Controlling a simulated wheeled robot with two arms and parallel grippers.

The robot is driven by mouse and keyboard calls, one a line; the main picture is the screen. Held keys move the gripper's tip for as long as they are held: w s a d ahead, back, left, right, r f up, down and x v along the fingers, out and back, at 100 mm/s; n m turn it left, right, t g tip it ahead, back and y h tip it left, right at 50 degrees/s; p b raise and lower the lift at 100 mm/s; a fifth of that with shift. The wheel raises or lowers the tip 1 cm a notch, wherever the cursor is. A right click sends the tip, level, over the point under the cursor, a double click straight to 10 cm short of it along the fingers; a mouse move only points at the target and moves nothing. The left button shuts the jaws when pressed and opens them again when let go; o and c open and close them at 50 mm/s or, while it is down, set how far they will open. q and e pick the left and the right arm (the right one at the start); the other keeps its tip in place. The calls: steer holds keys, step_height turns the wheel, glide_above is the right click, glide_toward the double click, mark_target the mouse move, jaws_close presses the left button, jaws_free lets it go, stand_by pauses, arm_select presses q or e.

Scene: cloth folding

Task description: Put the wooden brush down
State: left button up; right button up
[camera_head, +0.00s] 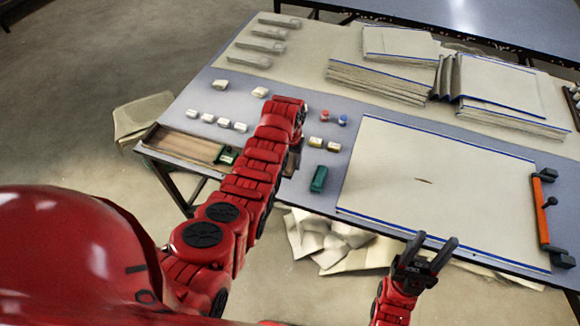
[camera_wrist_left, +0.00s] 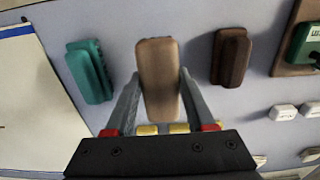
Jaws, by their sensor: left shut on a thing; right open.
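The wooden brush (camera_wrist_left: 158,62) is a light brown block in the left wrist view. My left gripper (camera_wrist_left: 160,82) is shut on it, with one finger along each long side. The brush is over the grey table (camera_wrist_left: 190,20), between a teal block (camera_wrist_left: 88,70) and a dark brown block (camera_wrist_left: 232,57). I cannot tell whether it touches the tabletop. In the head view my left arm hides the left fingers and most of the brush area. My right gripper (camera_head: 437,239) is open and empty at the table's front edge, by the large cloth sheet (camera_head: 430,205).
The teal block (camera_head: 319,179) also shows in the head view. Small white blocks (camera_head: 208,118) and yellow blocks (camera_head: 324,144) lie nearby. A wooden tray (camera_head: 185,146) is at the left. Stacked cloths (camera_head: 385,80) stand at the back. An orange-handled tool (camera_head: 541,212) lies right.

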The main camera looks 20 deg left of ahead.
arm_select(q)
steer(key=shift+f, duration=1.75)
steer(key=shift+f+b, duration=0.25)
steer(key=shift+b, duration=0.05)
steer(key=o, duration=1.3)
steer(key=shift+r, duration=0.1)
